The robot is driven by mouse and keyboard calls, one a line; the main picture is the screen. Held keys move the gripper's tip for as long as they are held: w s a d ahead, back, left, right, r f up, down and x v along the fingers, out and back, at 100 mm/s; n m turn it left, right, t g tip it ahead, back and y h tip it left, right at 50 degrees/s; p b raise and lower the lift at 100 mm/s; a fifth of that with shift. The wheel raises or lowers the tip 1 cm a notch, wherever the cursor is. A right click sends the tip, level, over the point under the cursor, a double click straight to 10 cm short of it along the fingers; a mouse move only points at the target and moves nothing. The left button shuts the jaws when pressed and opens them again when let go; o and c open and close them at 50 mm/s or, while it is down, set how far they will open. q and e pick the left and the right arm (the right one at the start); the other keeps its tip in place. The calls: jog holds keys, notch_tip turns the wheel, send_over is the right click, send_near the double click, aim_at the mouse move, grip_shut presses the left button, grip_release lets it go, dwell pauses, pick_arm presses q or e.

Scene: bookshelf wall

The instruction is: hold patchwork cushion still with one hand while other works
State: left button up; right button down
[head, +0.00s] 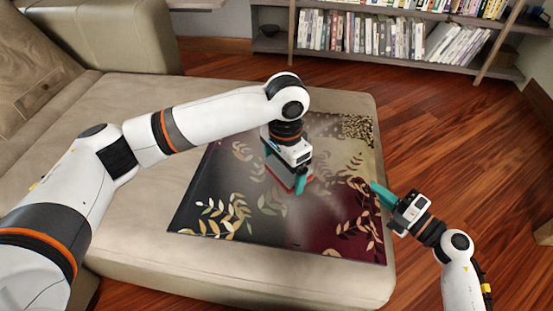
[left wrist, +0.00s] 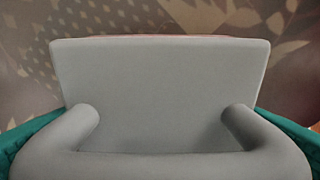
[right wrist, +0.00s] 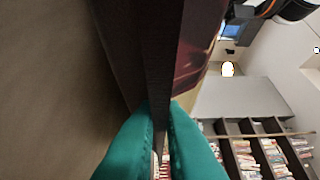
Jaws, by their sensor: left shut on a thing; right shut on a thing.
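The patchwork cushion (head: 240,215) lies flat on the beige seat, with dark, maroon and tan patches and leaf prints. A pale haze shows over its middle. My left gripper (head: 286,178) is over the cushion's middle, shut on a grey handled block (left wrist: 160,90). The block has a reddish lower edge and appears to rest on the cushion. My right gripper (head: 377,193) is at the cushion's right edge. In the right wrist view its teal fingers (right wrist: 161,125) are shut on that edge (right wrist: 150,60). The cushion's underside is mostly hidden.
The beige seat (head: 130,230) extends around the cushion, widest to the left. An armrest (head: 120,35) and a back pillow (head: 30,70) stand at the upper left. A low bookshelf (head: 400,62) is at the back. Wooden floor (head: 460,150) is clear on the right.

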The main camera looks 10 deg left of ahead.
aim_at(310, 169)
pick_arm(q)
jog(key=d, duration=0.5)
jog(key=shift+d+f, duration=0.3)
jog(key=shift+f, duration=0.1)
jog(key=shift+a+r, duration=0.15)
jog(key=shift+a, duration=1.7)
jog(key=shift+a+r, duration=0.1)
jog(key=shift+a, duration=1.7)
jog(key=shift+r, duration=4.75)
pick_arm(e)
jog(key=c, duration=1.5)
grip_release()
